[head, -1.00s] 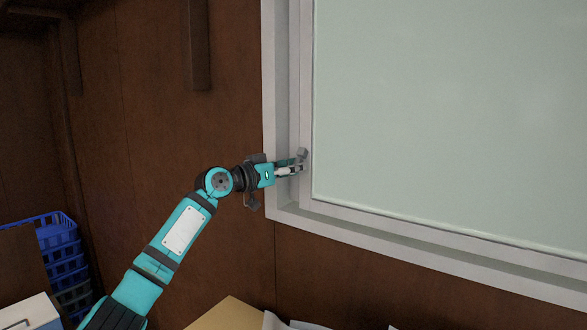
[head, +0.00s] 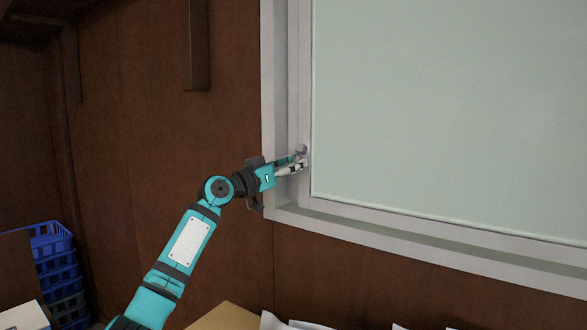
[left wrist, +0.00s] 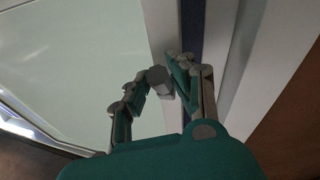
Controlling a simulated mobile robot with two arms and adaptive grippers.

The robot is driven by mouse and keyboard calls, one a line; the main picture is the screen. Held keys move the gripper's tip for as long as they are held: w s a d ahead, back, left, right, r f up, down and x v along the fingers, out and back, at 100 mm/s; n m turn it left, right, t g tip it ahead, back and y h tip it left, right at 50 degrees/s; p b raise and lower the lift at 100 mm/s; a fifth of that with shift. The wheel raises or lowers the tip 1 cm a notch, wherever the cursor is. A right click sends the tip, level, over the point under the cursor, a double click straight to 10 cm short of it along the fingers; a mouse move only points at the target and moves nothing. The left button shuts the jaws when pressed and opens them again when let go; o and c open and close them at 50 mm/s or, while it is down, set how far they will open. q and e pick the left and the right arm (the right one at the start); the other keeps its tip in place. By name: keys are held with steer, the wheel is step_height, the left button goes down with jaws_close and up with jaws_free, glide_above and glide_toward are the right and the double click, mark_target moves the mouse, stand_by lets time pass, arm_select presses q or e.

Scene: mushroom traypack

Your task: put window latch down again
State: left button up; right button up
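The window latch (head: 301,148) is a small grey knob on the left side of the light window frame. It also shows in the left wrist view (left wrist: 160,81) as a grey, faceted piece. My left gripper (head: 299,160) is at the latch. In the left wrist view, my left gripper (left wrist: 157,72) has its two fingers apart, with the latch between their tips. I cannot tell whether both fingers press on it. The latch's lower part is hidden behind the fingers in the head view. My right gripper is not in view.
The pale window pane (head: 450,100) fills the upper right, with its frame (head: 420,256) around it. A brown wooden wall (head: 130,130) lies left of and below the window. Blue stacked crates (head: 57,265) stand at lower left. A tan box (head: 228,317) is at the bottom.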

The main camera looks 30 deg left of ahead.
arm_select(q)
steer(key=o, duration=0.3)
steer(key=shift+o, duration=0.2)
steer(key=shift+a, duration=0.1)
steer(key=v, duration=1.2)
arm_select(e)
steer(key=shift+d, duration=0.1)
